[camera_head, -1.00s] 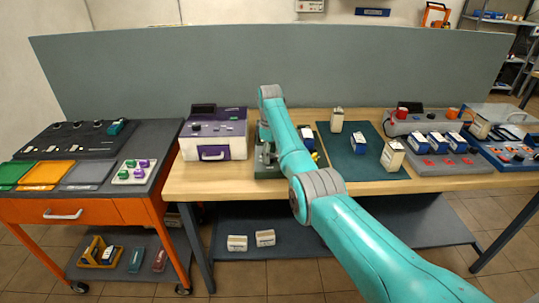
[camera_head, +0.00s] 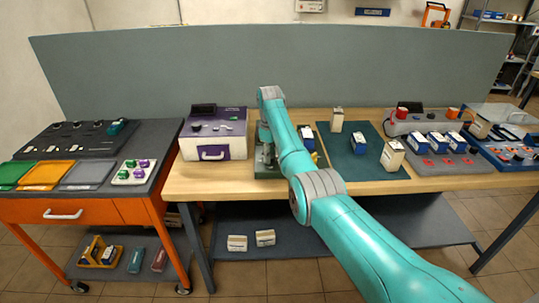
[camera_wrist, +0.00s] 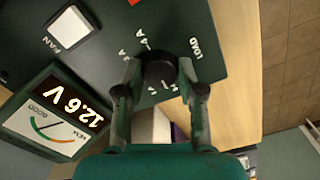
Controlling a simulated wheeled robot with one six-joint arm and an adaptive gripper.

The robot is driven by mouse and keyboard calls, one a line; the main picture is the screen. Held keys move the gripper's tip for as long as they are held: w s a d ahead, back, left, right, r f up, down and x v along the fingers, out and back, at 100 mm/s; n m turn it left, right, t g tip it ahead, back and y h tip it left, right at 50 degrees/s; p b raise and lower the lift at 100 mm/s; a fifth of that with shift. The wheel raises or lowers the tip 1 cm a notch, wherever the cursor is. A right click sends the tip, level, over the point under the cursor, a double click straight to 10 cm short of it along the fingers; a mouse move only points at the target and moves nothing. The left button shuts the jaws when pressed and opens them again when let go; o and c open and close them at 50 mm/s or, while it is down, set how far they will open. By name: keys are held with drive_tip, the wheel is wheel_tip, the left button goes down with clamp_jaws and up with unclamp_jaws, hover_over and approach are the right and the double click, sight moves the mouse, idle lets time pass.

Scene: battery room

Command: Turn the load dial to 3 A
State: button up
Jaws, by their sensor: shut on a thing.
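The load dial (camera_wrist: 159,70) is a round black knob on a dark green panel (camera_wrist: 195,25) in the wrist view, with white marks around it and the word LOAD beside it. My gripper (camera_wrist: 160,88) has its two fingers on either side of the dial and is shut on it. The dial's pointer is not clear, so I cannot tell which mark it is set to. In the head view my arm hides the dial and most of the green unit (camera_head: 266,169).
A meter (camera_wrist: 55,115) reading 12.6 V and a white FAN switch (camera_wrist: 70,27) lie near the dial. A purple and white box (camera_head: 215,135) stands left of my arm. A dark green mat (camera_head: 350,165) with several batteries lies to the right.

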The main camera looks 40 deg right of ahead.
drive_tip(key=m, duration=0.6)
drive_tip(key=shift+m, duration=0.3)
drive_tip(key=m, duration=1.2)
drive_tip(key=shift+m, duration=0.4)
drive_tip(key=m, duration=0.6)
drive_tip(key=shift+m, duration=0.3)
drive_tip(key=o, duration=1.1)
drive_tip(key=shift+o, duration=0.2)
wheel_tip(320, 180, up, 12)
